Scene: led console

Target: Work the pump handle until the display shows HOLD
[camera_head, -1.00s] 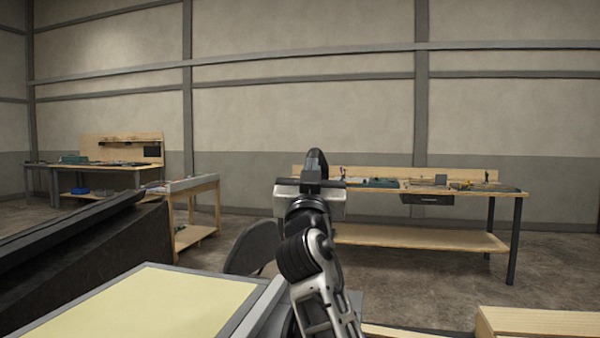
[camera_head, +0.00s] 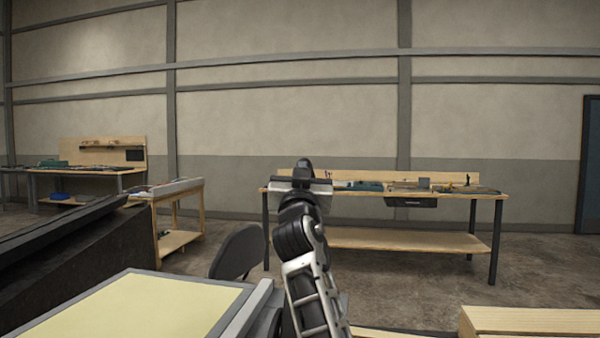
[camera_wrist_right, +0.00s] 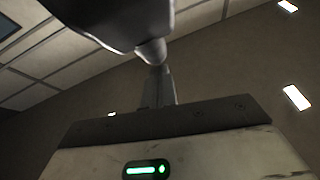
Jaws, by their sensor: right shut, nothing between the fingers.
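My right gripper (camera_head: 304,172) stands at the middle of the head view, at the end of my raised right arm, and is shut and empty. In the right wrist view its pale body with a green light fills the bottom, and its narrow closed fingers (camera_wrist_right: 158,88) point up. A large dark, rounded shape with a grey tip (camera_wrist_right: 150,50) hangs at the top there, close to the fingers; I cannot tell what it is or whether they touch. I cannot make out the pump handle or a display reading. My left gripper is not in view.
A pale yellow panel in a grey frame (camera_head: 243,326) lies at the lower left, beside a dark sloping body (camera_head: 85,262). A dark rounded chair-back-like shape (camera_head: 238,253) is behind it. A wooden surface (camera_head: 530,321) is at lower right. Workbenches (camera_head: 440,240) stand along the far wall.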

